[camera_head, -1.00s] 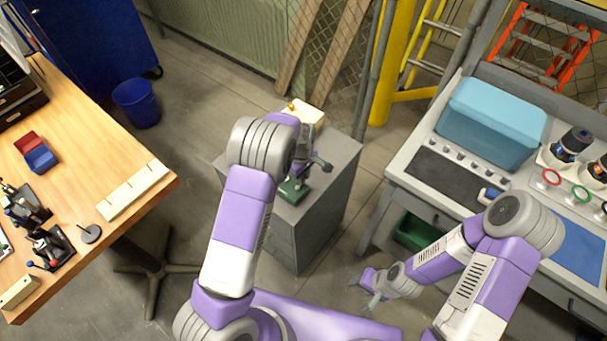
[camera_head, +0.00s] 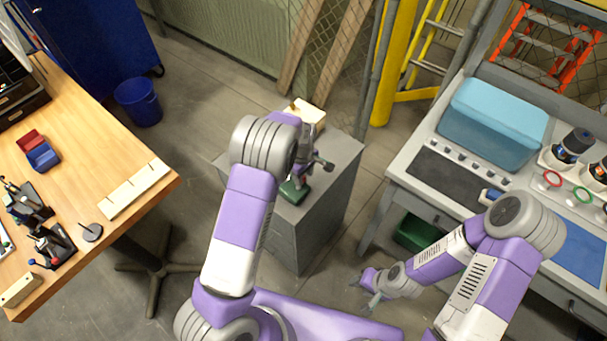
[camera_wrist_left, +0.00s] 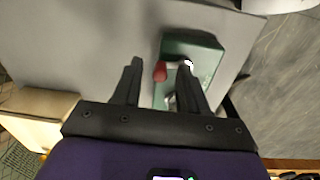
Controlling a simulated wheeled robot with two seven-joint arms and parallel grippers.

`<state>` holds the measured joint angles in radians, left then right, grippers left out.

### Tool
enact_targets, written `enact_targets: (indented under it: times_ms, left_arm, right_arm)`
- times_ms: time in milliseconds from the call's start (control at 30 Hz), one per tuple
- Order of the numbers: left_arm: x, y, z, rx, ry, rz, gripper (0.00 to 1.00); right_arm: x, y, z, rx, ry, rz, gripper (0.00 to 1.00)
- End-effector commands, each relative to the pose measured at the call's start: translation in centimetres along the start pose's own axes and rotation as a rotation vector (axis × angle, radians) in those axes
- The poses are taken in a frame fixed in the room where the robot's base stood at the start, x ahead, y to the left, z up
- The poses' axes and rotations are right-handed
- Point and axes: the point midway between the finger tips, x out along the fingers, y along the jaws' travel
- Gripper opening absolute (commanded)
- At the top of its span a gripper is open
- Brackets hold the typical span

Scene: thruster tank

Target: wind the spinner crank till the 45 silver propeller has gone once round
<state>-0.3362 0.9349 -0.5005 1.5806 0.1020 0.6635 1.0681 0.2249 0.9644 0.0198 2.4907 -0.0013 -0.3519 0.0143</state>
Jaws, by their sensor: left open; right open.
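A device with a green base (camera_head: 294,191) stands on a grey cabinet; I take it for the spinner. The base also shows in the left wrist view (camera_wrist_left: 205,62), with a red knob (camera_wrist_left: 160,71), likely the crank's handle, and small silvery parts beside it. My left gripper (camera_wrist_left: 161,64) is open above the device. The red knob appears between its fingers, closer to the left one in the picture; I cannot tell whether they touch. In the head view my left arm hides much of the device. I cannot make out the 45 silver propeller. My right gripper (camera_head: 372,287) is open and empty, low over the floor.
The grey cabinet (camera_head: 335,190) also carries a pale block (camera_head: 306,112) at its back. A wooden table (camera_head: 95,150) with small devices stands left. A grey workbench (camera_head: 400,165) with a blue tank (camera_head: 490,125) stands right. A blue bin (camera_head: 137,102) is on the floor.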

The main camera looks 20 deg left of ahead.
Motion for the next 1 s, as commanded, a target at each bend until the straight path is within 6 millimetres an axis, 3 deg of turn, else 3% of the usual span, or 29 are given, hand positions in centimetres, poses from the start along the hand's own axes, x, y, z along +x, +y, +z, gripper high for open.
enact_targets:
  times_ms: [500, 1000]
  left_arm:
    - [-7.0, 0.0, 0.0, 0.0, 0.0, 0.001, 0.43]
    - [-7.5, 0.0, 0.0, 0.0, 0.001, 0.0, 0.43]
  right_arm:
    - [-1.3, -0.5, 0.1, 0.0, 0.0, 0.0, 0.45]
    - [-1.3, -0.5, 0.1, 0.0, 0.0, 0.0, 0.45]
